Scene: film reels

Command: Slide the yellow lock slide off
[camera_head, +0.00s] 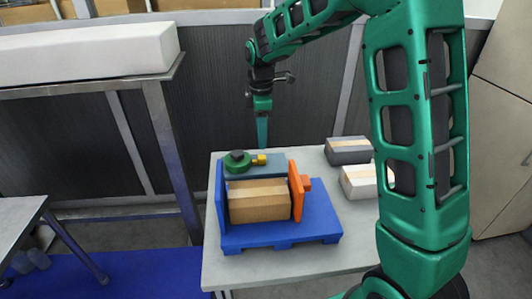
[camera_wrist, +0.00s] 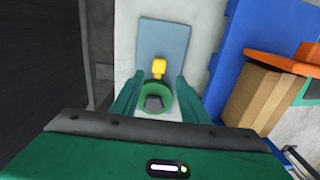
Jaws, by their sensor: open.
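The yellow lock slide (camera_head: 259,159) is a small block beside a round green piece (camera_head: 237,163) with a dark hub. Both are on a flat grey-blue plate (camera_head: 272,170) at the back of the table. In the wrist view the yellow lock slide (camera_wrist: 158,68) shows just beyond the green ring (camera_wrist: 155,90), on the grey-blue plate (camera_wrist: 163,38). My gripper (camera_head: 262,140) points down above and behind the yellow slide, apart from it. In the wrist view my gripper (camera_wrist: 159,78) has its fingers spread, with nothing held between them.
A blue pallet-like fixture (camera_head: 325,225) with an upright orange plate (camera_head: 296,192) holds a cardboard box (camera_head: 260,202) in front of the plate. A dark grey box (camera_head: 348,150) and a white box (camera_head: 358,182) stand at the right of the table (camera_head: 225,277).

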